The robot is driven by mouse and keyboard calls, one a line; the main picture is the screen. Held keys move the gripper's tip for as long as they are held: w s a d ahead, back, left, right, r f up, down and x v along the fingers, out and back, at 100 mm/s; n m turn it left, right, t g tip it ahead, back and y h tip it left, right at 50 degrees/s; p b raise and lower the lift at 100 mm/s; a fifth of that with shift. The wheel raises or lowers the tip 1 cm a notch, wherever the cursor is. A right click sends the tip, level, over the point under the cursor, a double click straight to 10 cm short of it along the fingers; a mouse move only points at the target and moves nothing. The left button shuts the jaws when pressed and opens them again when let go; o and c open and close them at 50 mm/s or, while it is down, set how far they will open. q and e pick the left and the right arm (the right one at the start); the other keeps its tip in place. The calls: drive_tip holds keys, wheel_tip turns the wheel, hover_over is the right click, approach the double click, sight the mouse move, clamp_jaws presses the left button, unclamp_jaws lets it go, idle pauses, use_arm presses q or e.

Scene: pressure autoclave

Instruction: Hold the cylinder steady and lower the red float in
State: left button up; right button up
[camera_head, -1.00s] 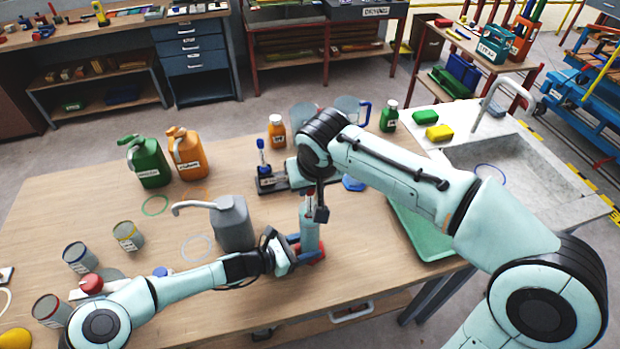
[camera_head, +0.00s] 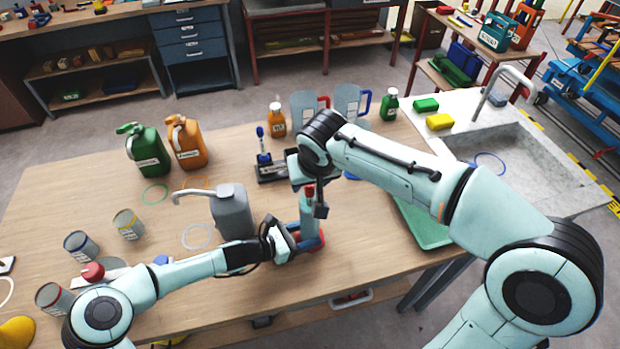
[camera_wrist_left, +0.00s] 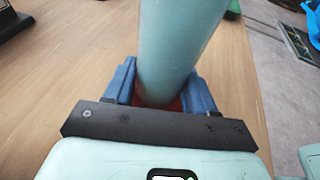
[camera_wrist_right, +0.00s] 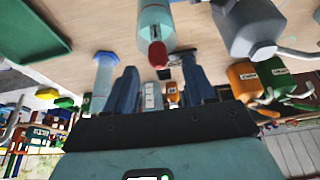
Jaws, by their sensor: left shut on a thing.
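The pale blue-green cylinder (camera_head: 308,212) stands upright on a red base (camera_head: 316,243) on the wooden table. My left gripper (camera_head: 301,236) is shut around its lower part; in the left wrist view the cylinder (camera_wrist_left: 180,45) sits between the two blue fingers. The red float (camera_head: 309,190) shows at the cylinder's top, and its red end (camera_wrist_right: 157,55) shows at the mouth in the right wrist view. My right gripper (camera_wrist_right: 160,68) is open, its fingers spread either side of the float with gaps. How deep the float sits is hidden.
A grey spouted can (camera_head: 234,215) stands close left of the cylinder. Green (camera_head: 147,150) and orange (camera_head: 187,143) jugs stand behind it. A green tray (camera_head: 425,222) lies to the right by the sink (camera_head: 530,165). The table's front edge is close.

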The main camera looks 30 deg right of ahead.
drive_tip(key=v, duration=1.2)
drive_tip(key=shift+s, duration=0.1)
idle(0.7)
use_arm(q)
drive_tip(key=o, duration=0.9)
drive_tip(key=shift+c, duration=0.2)
drive_tip(key=v, duration=1.2)
